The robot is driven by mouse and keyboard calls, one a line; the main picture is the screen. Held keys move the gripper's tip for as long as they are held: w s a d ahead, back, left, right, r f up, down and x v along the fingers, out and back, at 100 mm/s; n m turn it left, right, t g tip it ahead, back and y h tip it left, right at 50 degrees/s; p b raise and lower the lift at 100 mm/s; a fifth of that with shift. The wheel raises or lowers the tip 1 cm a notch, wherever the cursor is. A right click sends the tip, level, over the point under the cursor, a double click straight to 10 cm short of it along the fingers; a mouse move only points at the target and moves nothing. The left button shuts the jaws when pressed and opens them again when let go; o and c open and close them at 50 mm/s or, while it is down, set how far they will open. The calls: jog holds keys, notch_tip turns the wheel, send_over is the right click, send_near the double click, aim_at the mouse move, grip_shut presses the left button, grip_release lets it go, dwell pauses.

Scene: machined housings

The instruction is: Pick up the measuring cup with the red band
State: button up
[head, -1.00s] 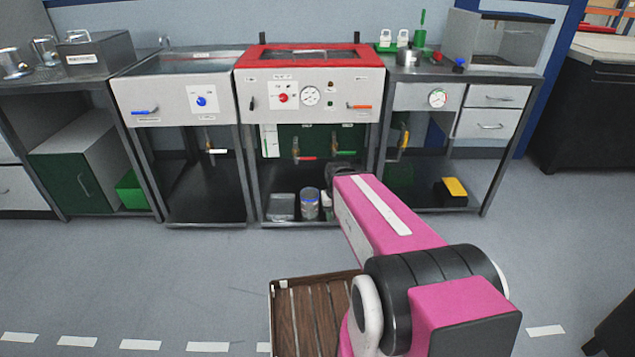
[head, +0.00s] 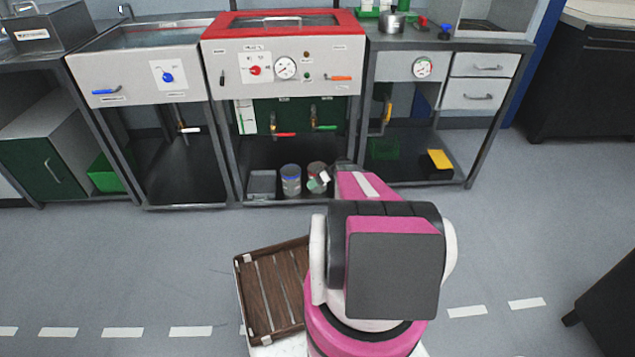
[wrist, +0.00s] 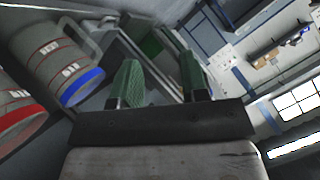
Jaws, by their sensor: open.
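The measuring cup with the red band (wrist: 22,112) shows at the left edge of the wrist view, cut off by the frame. In the head view a grey cup (head: 316,169) stands on the low shelf, partly hidden by my gripper. A second cup with a blue band (head: 290,181) stands to its left; it also shows in the wrist view (wrist: 58,52). My gripper (wrist: 162,84) has green fingers spread apart with nothing between them. In the head view my gripper (head: 319,183) is small and partly hidden, in front of the cups.
A grey box (head: 262,185) sits left of the cups on the shelf. Taps with red and green handles (head: 294,128) hang above. Bench legs (head: 222,150) frame the opening. A yellow-topped block (head: 439,160) lies on the right shelf. A slatted wooden tray (head: 270,292) is near me.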

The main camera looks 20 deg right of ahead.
jog(key=w+d+f+n+t+y, duration=0.2)
jog(key=w+d+f+t, duration=0.1)
jog(key=d+f, duration=0.55)
jog(key=w+d+f+n+t+y, duration=0.2)
jog(key=w+d+f+t, duration=0.15)
jog(key=d+f, duration=0.45)
jog(key=x, duration=0.6)
jog(key=r+x, duration=0.1)
jog(key=x, duration=0.2)
jog(key=shift+s+a+r, duration=0.1)
jog(key=shift+s+a, duration=0.15)
jog(key=shift+a, duration=0.15)
grip_shut()
